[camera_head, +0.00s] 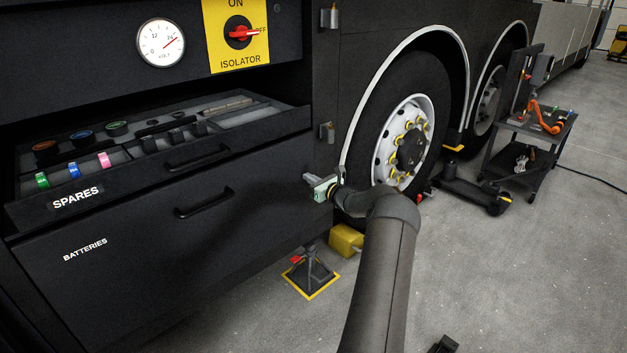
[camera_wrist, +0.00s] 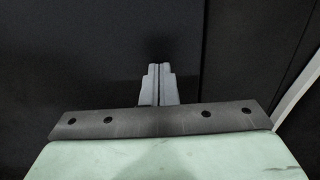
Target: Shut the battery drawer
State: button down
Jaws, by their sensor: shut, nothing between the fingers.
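The battery drawer (camera_head: 130,262) is the large black lower front marked BATTERIES, with a black bar handle (camera_head: 204,202) near its upper edge. Its front stands just below the front of the spares drawer; how far it is out from the coach body is hard to tell. My gripper (camera_head: 309,179) is to the right of the drawer's handle, near the right end of the drawer front, apart from the handle. In the wrist view the two grey fingers (camera_wrist: 159,84) are together and empty, facing dark panels. Whether they touch a panel I cannot tell.
The spares drawer (camera_head: 77,197) above is open, showing coloured rolls and parts. An isolator switch (camera_head: 238,33) and a volt gauge (camera_head: 161,43) are above it. A coach wheel (camera_head: 403,143), a yellow block (camera_head: 345,241), a stand (camera_head: 309,272) and a tool cart (camera_head: 530,130) are rightward.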

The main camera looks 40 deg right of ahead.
jog(key=shift+w+a+r, duration=0.15)
jog(key=shift+w+r, duration=0.2)
jog(key=shift+r, duration=0.05)
jog(key=s+p, duration=0.2)
jog(key=s, duration=1.2)
jog(key=shift+s+f, duration=0.35)
jog(key=shift+f, duration=0.05)
